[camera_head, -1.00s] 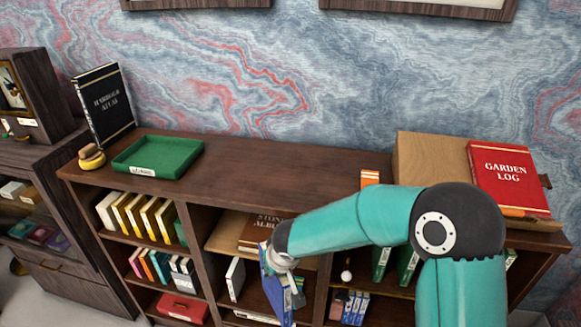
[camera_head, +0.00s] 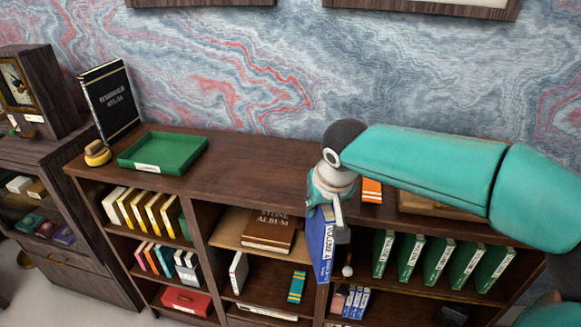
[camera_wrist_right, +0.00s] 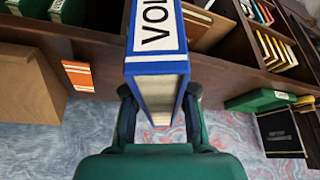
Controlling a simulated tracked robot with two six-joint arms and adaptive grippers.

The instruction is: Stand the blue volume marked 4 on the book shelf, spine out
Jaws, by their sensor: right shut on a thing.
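The blue volume (camera_head: 321,247) hangs upright in my right gripper (camera_head: 328,207), in front of the divider between the middle and right bays of the dark wooden book shelf (camera_head: 245,160). In the right wrist view the blue volume (camera_wrist_right: 158,60) has a white label reading "VOL"; the rest of the label is cut off, so I cannot read its number. The fingers of my right gripper (camera_wrist_right: 160,100) are shut on its two sides. My left gripper is out of view.
Several green volumes (camera_head: 438,260) stand in the right bay, with small blue books (camera_head: 354,302) below. A brown album (camera_head: 268,232) and a teal book (camera_head: 297,287) lie in the middle bay. A green tray (camera_head: 163,154) sits on top.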

